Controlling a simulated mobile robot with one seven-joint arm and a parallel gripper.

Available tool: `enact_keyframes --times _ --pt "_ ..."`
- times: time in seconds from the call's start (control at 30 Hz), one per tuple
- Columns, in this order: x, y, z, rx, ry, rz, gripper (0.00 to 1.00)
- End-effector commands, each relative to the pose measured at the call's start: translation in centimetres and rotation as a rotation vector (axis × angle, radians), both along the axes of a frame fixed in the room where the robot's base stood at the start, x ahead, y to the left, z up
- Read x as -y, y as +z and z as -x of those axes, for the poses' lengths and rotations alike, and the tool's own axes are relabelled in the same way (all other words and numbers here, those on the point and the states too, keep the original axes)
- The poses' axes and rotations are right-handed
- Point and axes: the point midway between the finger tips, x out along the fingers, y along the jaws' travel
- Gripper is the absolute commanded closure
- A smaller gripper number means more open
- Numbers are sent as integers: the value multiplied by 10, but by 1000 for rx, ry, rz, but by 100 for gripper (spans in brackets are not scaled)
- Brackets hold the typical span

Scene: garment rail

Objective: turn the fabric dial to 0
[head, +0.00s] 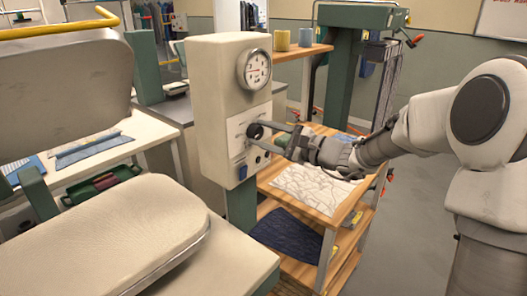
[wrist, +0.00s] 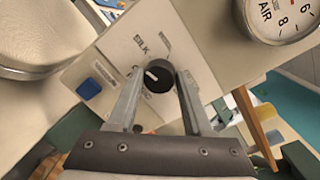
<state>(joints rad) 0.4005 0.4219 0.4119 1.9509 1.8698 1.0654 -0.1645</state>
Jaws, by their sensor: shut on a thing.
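The fabric dial (head: 255,130) is a round black knob on the pale front panel of a control box. In the wrist view the dial (wrist: 154,83) has a short white mark slanting toward the upper left, roughly toward the word SILK. Other labels around it are small or partly hidden by the fingers, and I cannot make out a 0. My gripper (head: 262,132) reaches in from the right and is shut on the dial. In the wrist view my gripper (wrist: 158,76) has one finger on each side of the knob.
A round AIR gauge (head: 255,69) sits above the dial on the control box (head: 217,107). A blue button (wrist: 89,88) is on the panel. A padded press board (head: 120,240) stands at the left. A wooden shelf cart (head: 345,222) with folded fabric stands below my arm.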

Motion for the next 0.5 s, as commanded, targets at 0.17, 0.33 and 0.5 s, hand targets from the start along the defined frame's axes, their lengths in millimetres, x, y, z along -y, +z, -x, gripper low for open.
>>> enact_keyframes --times 0.17,0.33,0.5 --pt "0 -8 1 130 0 99 100" --pt "-1 -7 1 229 0 178 100" --pt "-1 -5 1 306 0 237 100"
